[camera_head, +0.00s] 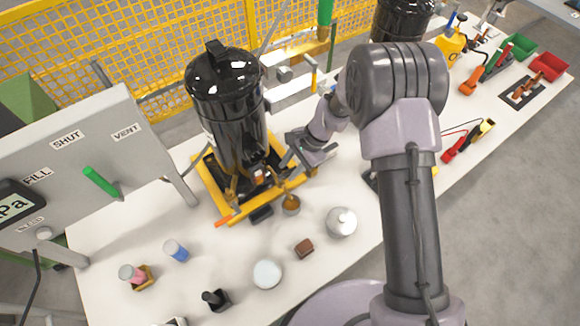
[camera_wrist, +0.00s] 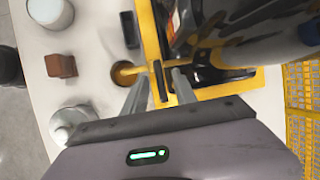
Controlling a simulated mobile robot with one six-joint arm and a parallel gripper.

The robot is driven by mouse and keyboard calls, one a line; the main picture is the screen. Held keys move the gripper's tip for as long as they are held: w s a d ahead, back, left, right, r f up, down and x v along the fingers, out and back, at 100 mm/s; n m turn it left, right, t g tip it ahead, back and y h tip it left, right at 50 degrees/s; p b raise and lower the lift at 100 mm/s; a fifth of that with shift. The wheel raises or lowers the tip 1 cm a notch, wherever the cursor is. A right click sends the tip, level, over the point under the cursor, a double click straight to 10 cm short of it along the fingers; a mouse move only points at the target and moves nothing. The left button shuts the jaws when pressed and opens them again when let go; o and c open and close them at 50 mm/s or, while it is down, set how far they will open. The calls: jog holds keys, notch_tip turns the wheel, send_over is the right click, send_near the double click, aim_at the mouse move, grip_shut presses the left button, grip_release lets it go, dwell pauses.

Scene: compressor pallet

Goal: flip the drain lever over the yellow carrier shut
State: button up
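The black tank (camera_head: 228,105) stands upright on the yellow carrier (camera_head: 205,190). The carrier's yellow rail also shows in the wrist view (camera_wrist: 150,38). A narrow dark bar (camera_wrist: 159,82), perhaps the drain lever, shows over the rail; I cannot tell for sure. My gripper (camera_head: 290,162) is low at the tank's right side, above the carrier edge. In the wrist view its two fingers (camera_wrist: 161,76) are apart, one on each side of the dark bar. No contact can be made out. A brass-coloured cup (camera_head: 291,205) sits just outside the carrier.
A round metal part (camera_head: 341,222), a brown block (camera_head: 305,248) and a white round jar (camera_head: 267,274) stand on the table nearby. A grey panel (camera_head: 95,170) with a green lever (camera_head: 102,182) stands left. Yellow mesh fencing (camera_head: 130,50) is behind.

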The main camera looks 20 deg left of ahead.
jog(key=p+v, duration=0.4)
jog(key=v, duration=1.3)
jog(key=shift+r, duration=0.25)
jog(key=s+d+r+n+t+b, duration=0.1)
jog(key=s+d+r+t+b, duration=0.1)
jog(key=s+d+r, duration=0.3)
jog(key=s+d+r+t+b, duration=0.1)
jog(key=d+r+b, duration=0.15)
jog(key=r, duration=0.35)
jog(key=s+d+r+n+t+h+b, duration=0.1)
jog(key=s+d, duration=0.3)
jog(key=s, duration=0.4)
jog(key=s+d+r+n+t+h+b, duration=0.1)
jog(key=s+d+t+b, duration=0.2)
jog(key=s, duration=0.5)
jog(key=shift+d+t+h, duration=0.3)
jog(key=shift+d+t, duration=0.2)
jog(key=shift+d, duration=0.5)
jog(key=shift+r, duration=0.1)
